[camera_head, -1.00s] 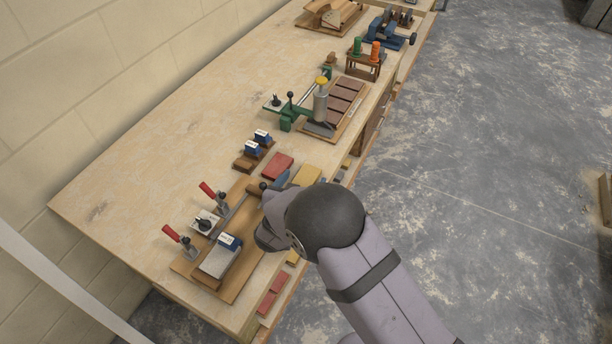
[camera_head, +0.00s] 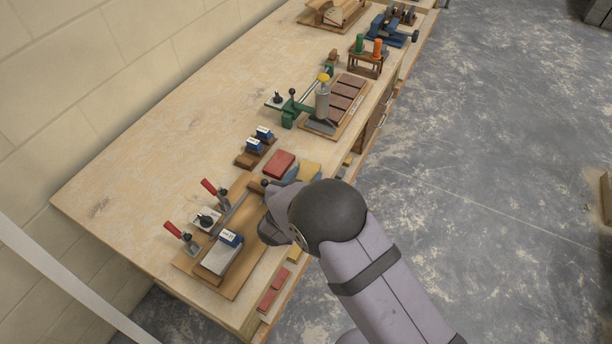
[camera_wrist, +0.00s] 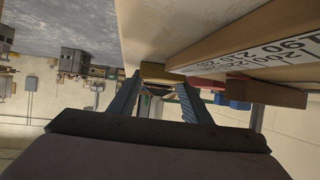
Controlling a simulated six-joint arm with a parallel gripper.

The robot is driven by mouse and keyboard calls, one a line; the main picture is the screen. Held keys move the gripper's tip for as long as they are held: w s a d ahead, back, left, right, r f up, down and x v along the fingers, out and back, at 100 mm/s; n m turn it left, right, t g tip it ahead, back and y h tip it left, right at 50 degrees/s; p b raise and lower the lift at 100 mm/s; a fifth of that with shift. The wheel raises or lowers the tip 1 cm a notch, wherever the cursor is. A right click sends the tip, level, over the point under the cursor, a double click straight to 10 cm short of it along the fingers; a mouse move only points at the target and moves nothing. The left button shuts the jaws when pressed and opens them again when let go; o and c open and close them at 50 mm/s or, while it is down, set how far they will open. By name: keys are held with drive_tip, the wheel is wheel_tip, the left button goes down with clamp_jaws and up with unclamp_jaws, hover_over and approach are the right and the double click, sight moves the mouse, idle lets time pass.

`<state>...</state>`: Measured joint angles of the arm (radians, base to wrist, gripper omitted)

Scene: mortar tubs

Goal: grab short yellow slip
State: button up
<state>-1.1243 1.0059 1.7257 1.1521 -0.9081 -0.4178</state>
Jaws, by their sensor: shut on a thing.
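A short yellow slip (camera_head: 311,170) is at the bench's front edge, just right of a red slip, partly hidden by my arm in the head view. In the wrist view the yellow slip (camera_wrist: 158,72) shows between the fingertips. My gripper (camera_wrist: 160,84) is shut on it, with one blue-grey finger on each side. In the head view my gripper (camera_head: 290,176) is mostly hidden behind my wrist. I cannot tell whether the slip is clear of the surface.
A red slip (camera_head: 279,163) lies close left of the gripper. A wooden jig with red-handled clamps (camera_head: 214,190) and a metal block (camera_head: 219,260) stands at the near left. Red slips (camera_head: 273,290) lie along the front ledge. A green-armed fixture (camera_head: 300,110) stands farther back.

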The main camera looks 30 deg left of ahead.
sight(305, 179)
wheel_tip(305, 179, up, 10)
drive_tip(key=b, duration=0.1)
idle(0.4)
